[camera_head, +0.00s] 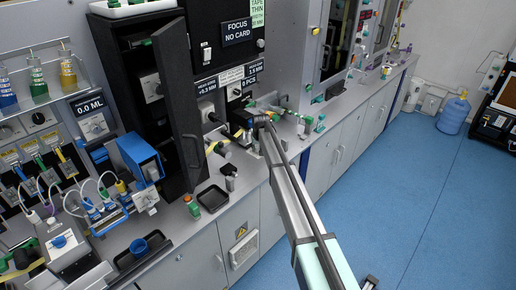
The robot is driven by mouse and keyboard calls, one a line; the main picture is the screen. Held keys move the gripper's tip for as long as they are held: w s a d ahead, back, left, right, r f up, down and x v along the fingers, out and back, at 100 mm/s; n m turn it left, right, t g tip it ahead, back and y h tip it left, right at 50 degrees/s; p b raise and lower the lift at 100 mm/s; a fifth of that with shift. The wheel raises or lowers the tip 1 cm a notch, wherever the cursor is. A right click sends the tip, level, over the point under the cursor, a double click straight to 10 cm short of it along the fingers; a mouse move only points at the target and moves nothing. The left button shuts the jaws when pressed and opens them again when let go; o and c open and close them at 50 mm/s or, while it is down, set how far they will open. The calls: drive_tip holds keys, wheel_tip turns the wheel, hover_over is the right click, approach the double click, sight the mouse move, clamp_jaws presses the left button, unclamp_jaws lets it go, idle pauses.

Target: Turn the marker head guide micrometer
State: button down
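My arm reaches in from the lower right to the grey machine's front. My gripper (240,122) is at its far end, by the machine face under the small sign plates. It is small and dark here, and its fingers cannot be made out. A small dark knob-like part (213,117) sits just left of it, under a plate marked in MM (206,86). Another MM plate (257,69) and a PCS plate (250,80) are above the gripper. I cannot tell which part is the marker head guide micrometer, or whether the gripper touches it.
An open black cabinet door (178,95) stands left of the gripper. A black tray (212,198) and a green-topped button (192,207) lie on the bench below. Coloured bottles (37,78) and a blue device (138,157) are further left. The blue floor (410,190) at right is mostly clear.

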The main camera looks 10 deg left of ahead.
drive_tip(key=shift+f, duration=0.1)
drive_tip(key=shift+d+f+n+y+b, duration=0.25)
drive_tip(key=shift+n+b, duration=0.45)
drive_tip(key=shift+b, duration=0.35)
drive_tip(key=shift+w+r+n+y+b, duration=0.1)
drive_tip(key=shift+n+y+b, duration=0.15)
drive_tip(key=shift+n+b, duration=0.25)
drive_tip(key=shift+n+g+b, duration=0.4)
drive_tip(key=shift+n+b, duration=0.35)
drive_tip(key=shift+n, duration=0.15)
drive_tip(key=shift+r+n+y+b, duration=0.25)
drive_tip(key=shift+n+y+b, duration=0.15)
drive_tip(key=shift+n, duration=0.3)
drive_tip(key=c, duration=0.8)
unclamp_jaws()
drive_tip(key=shift+r, duration=0.1)
